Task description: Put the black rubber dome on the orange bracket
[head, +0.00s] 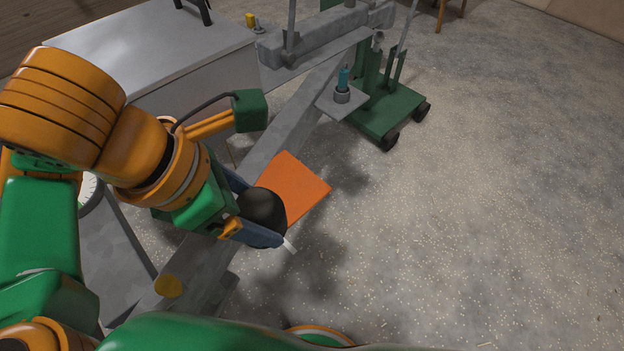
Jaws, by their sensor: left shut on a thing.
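The black rubber dome (264,209) is held between the two fingers of my left gripper (258,212), which is shut on it. The orange bracket (296,188) is a flat orange plate beside the grey beam in the middle of the view. The dome and gripper overlap the near left part of the bracket in the picture. I cannot tell whether the dome touches it. A small pale piece sticks out by the lower fingertip. My right gripper is not in view.
A grey beam (298,120) runs diagonally under my left arm. A light grey cabinet (165,50) stands at the back left. A green wheeled cart (385,105) and a teal-topped fitting (343,85) are beyond the bracket. The speckled floor (480,200) on the right is clear.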

